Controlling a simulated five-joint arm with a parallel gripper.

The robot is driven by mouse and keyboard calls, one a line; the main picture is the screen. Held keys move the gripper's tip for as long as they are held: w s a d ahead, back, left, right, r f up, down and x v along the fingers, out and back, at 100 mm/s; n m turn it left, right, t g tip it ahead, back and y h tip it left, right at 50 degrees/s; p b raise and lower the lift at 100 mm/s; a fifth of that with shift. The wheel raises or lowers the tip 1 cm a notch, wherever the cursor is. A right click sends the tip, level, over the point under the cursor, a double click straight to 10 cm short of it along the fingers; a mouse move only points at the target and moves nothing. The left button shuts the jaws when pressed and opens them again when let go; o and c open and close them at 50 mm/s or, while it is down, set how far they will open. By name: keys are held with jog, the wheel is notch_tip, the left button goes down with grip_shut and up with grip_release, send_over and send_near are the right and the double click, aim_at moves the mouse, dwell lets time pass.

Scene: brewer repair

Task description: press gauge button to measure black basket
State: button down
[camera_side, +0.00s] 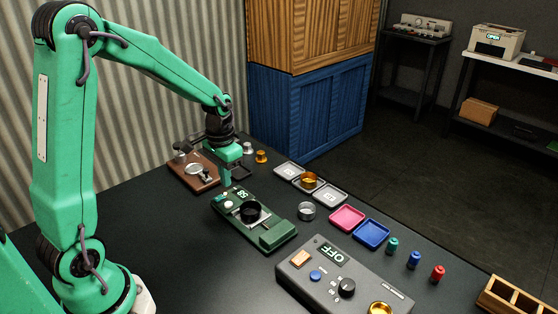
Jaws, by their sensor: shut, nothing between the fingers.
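The green gauge (273,236) lies on the dark table in the middle of the side view. The black basket (251,211) sits on it. A small lit display (242,193) and a pale round button (228,205) are at its far left end; the display's digits are too small to read surely. My gripper (227,184) is shut and empty, pointing down just above or beside that end of the gauge. I cannot tell whether its tip touches the button.
A brown wooden board (192,174) with metal parts lies behind my gripper. Grey trays (290,171), a pink tray (347,217) and a blue tray (372,234) run to the right. A steel ring (307,211) and a grey control box (340,280) reading OFF stand near the gauge.

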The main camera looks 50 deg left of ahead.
notch_tip(320, 180, up, 4)
jog(key=shift+f, duration=0.2)
dwell(1.2)
jog(key=s+d+r+t, duration=0.2)
jog(key=s+d+r, duration=0.3)
jog(key=s, duration=0.2)
jog(key=s+d+r+t, duration=0.3)
jog(key=s+d+r, duration=0.2)
jog(key=s, duration=0.3)
jog(key=shift+r+t, duration=0.3)
jog(key=shift+r, duration=0.4)
